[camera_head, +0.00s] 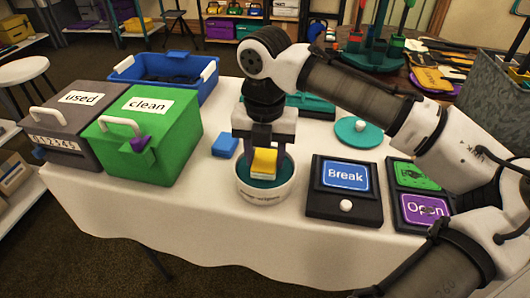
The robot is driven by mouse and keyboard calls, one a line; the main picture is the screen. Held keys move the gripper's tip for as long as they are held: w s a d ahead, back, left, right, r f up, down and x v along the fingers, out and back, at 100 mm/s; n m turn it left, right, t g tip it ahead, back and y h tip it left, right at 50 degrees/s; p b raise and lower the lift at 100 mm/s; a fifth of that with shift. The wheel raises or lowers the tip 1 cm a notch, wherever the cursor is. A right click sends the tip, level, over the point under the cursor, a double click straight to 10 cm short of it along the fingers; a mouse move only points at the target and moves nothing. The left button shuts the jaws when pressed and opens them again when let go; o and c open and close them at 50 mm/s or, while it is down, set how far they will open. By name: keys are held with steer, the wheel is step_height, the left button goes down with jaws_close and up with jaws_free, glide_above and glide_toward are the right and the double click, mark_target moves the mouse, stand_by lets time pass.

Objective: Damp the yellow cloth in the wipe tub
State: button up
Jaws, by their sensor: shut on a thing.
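My gripper (263,143) points down over the wipe tub and is shut on the yellow cloth (264,162). The wipe tub (266,197) is a round white tub with a teal inside, standing open near the front of the white table. The cloth's lower end is within the tub's rim in this view. I cannot tell whether it touches what is inside. A teal round lid (350,137) with a white knob lies on the table to the right, behind the sign boxes.
A blue folded cloth (225,146) lies left of the tub. Left stand a green "clean" box (175,145) and a grey "used" box (62,146), with a blue crate (205,90) behind. A "Break" box (345,203) and an "Open" panel (425,208) stand right. Table front is clear.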

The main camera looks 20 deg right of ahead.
steer(key=shift+r+p, duration=3.5)
steer(key=shift+p, duration=0.4)
steer(key=shift+r+p, duration=0.4)
steer(key=shift+f, duration=0.1)
